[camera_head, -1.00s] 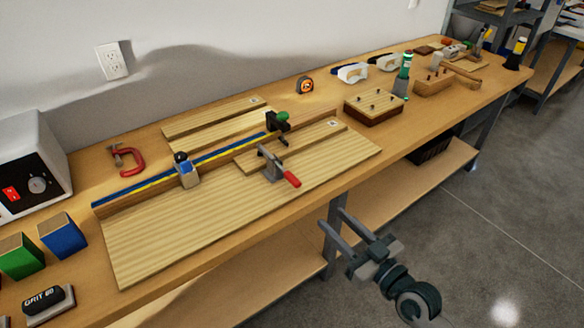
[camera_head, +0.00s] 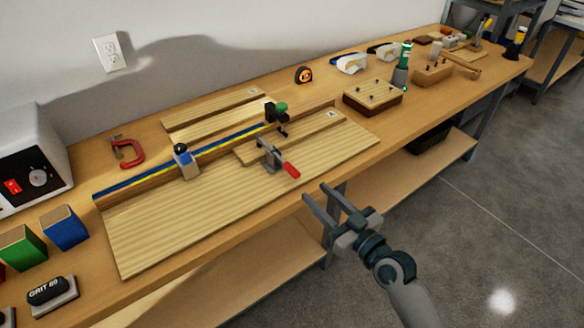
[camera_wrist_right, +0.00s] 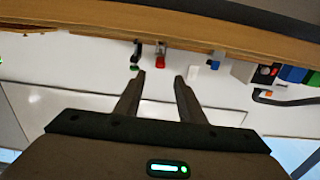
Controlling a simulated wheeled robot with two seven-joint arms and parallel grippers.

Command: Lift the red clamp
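A red C-shaped clamp (camera_head: 128,153) lies on the workbench at the back left, beside the wooden fixture board. A grey toggle clamp with a red handle (camera_head: 291,171) is mounted on the board near its front edge; its red handle also shows in the right wrist view (camera_wrist_right: 160,63). My right gripper (camera_head: 315,192) is open and empty, in front of the bench edge and apart from both clamps. Its two spread fingers (camera_wrist_right: 160,76) show in the right wrist view with nothing between them. My left gripper is not in view.
Green (camera_head: 22,247) and blue (camera_head: 65,228) blocks and a sanding block (camera_head: 50,293) stand front left. A white machine (camera_head: 30,150) stands behind them.

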